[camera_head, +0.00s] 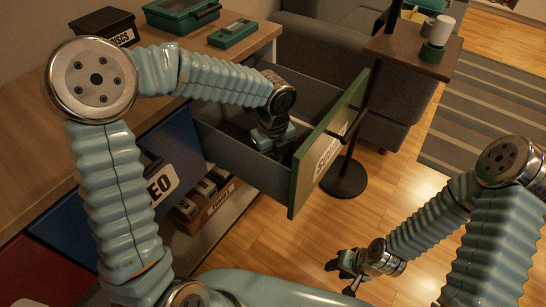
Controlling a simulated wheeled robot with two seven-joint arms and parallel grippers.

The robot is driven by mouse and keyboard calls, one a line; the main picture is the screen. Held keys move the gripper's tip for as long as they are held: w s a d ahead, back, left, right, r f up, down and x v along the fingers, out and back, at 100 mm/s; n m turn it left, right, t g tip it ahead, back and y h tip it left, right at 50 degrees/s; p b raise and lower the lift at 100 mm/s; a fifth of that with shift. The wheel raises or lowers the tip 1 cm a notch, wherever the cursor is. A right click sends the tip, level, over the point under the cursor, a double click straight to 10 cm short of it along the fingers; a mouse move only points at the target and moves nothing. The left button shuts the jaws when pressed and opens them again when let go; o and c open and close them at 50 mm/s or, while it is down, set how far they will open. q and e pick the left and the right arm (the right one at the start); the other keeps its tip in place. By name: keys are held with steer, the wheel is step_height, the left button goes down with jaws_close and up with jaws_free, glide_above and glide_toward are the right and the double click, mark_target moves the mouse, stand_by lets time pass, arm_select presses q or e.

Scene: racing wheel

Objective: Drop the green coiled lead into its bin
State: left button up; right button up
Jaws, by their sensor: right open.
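I cannot make out the green coiled lead in this view. An open drawer (228,158) with a green front (320,150) stands out from the wooden cabinet; the label on its front is only partly legible. My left gripper (272,140) reaches down into this drawer. Its fingertips and anything between them are hidden or too dark to tell. No bin is clearly marked as the lead's own. My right gripper (347,272) is open and empty, low over the wood floor at the bottom centre.
A dark box (102,28) labelled "DISCS", a teal case (182,12) and a small green case (232,34) sit on the cabinet top. A blue drawer front (172,160) is beside the open drawer. A side table (400,47) and grey sofa stand behind.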

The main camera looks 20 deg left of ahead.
mark_target(273, 157)
arm_select(q)
steer(key=shift+f, duration=0.1)
steer(key=o, duration=1.2)
steer(key=shift+c, duration=0.2)
step_height(273, 157, up, 12)
steer(key=p, duration=0.1)
steer(key=shift+r, duration=0.2)
